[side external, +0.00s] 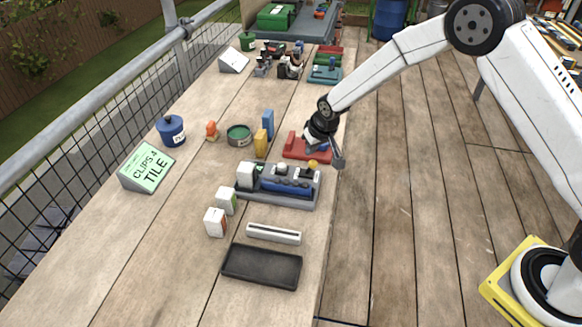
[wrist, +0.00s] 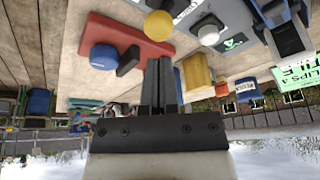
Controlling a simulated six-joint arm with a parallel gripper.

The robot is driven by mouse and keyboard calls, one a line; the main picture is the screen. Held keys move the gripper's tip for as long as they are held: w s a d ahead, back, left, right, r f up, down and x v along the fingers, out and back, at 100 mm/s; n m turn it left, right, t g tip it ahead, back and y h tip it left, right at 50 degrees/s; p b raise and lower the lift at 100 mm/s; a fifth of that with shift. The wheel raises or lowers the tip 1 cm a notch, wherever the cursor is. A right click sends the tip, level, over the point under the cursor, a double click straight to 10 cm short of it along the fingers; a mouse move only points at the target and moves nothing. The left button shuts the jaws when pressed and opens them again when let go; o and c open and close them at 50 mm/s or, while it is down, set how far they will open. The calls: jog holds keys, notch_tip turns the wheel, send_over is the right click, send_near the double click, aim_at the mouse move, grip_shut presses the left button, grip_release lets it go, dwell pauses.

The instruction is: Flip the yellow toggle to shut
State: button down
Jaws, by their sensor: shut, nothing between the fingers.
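A yellow round knob (side external: 312,163), likely the yellow toggle's, shows at the far right end of a grey device (side external: 300,199) with blue parts. It also shows in the wrist view (wrist: 158,24), at the top, beyond my fingertips. I cannot tell whether it stands open or shut. A white knob (wrist: 208,32) is beside it. My gripper (side external: 338,162) is shut and empty, just right of the yellow knob and the red base. In the wrist view its fingers (wrist: 160,62) point toward the yellow knob, seemingly apart from it.
A red base (wrist: 125,38) with a blue knob (wrist: 103,57) lies close to my fingers. Yellow (side external: 261,143) and blue (side external: 268,124) blocks stand left of it. White boxes (side external: 215,222) and a black tray (side external: 262,267) are nearer the camera. The bench's right strip is clear.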

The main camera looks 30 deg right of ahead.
jog(key=shift+w, duration=0.15)
jog(key=s+d+r, duration=0.3)
jog(key=r, duration=0.5)
jog(key=shift+d+r, duration=0.2)
jog(key=shift+d, duration=0.05)
dwell(1.1)
jog(key=shift+s, duration=0.1)
jog(key=s+d+r+g, duration=0.1)
jog(key=s+d+r, duration=0.1)
jog(key=s, duration=2.3)
jog(key=shift+s+d+g, duration=0.15)
jog(key=shift+d+g, duration=0.05)
jog(key=shift+g, duration=0.1)
